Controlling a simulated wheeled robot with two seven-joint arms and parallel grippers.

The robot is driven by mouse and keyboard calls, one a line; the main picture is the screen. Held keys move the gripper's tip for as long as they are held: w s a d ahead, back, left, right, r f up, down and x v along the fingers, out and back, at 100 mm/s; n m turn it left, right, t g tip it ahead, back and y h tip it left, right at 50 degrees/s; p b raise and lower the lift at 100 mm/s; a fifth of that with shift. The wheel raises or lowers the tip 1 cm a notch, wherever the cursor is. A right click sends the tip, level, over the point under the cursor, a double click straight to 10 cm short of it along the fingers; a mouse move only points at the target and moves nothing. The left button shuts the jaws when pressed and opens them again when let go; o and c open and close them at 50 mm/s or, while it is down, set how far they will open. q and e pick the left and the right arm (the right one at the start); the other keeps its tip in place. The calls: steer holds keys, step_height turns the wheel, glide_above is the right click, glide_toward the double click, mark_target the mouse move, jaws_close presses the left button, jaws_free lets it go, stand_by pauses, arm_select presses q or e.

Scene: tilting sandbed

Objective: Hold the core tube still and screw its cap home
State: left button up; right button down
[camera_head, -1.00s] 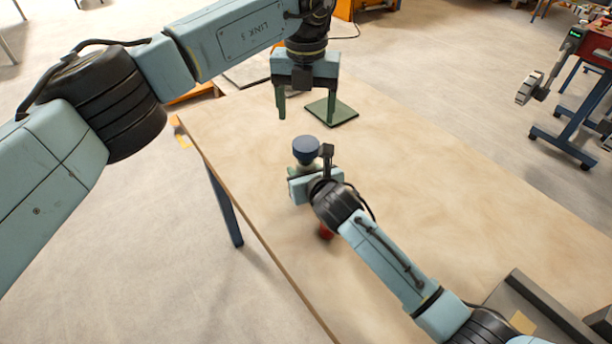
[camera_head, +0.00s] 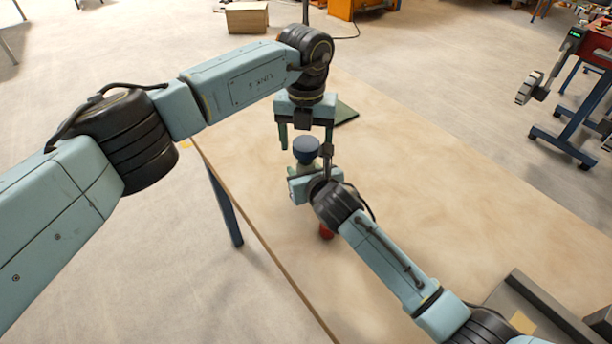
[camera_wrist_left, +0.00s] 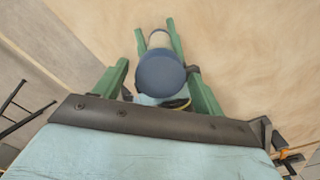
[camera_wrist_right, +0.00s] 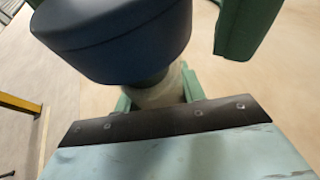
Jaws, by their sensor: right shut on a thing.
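The blue round cap (camera_head: 306,148) sits on top of the core tube; I cannot tell how far it is screwed on. The pale tube (camera_wrist_right: 158,92) stands below the cap in the right wrist view, between the fingers of my right gripper (camera_wrist_right: 155,95), which is shut on it. In the head view that gripper and arm hide most of the tube. My left gripper (camera_head: 306,138) points down just above the cap, fingers open on either side. In the left wrist view the cap (camera_wrist_left: 160,75) lies between its fingers, with visible gaps.
A dark green square plate (camera_head: 345,112) lies on the table (camera_head: 440,215) behind the left gripper. A red object (camera_head: 326,231) shows partly under my right forearm. A dark grey tray-like edge (camera_head: 540,305) is at the lower right.

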arm_select(q)
steer(key=c, duration=0.9)
steer(key=m, duration=0.3)
steer(key=o, duration=1.1)
steer(key=shift+c, duration=0.2)
steer(key=shift+r, duration=2.3)
steer(key=shift+c, duration=0.3)
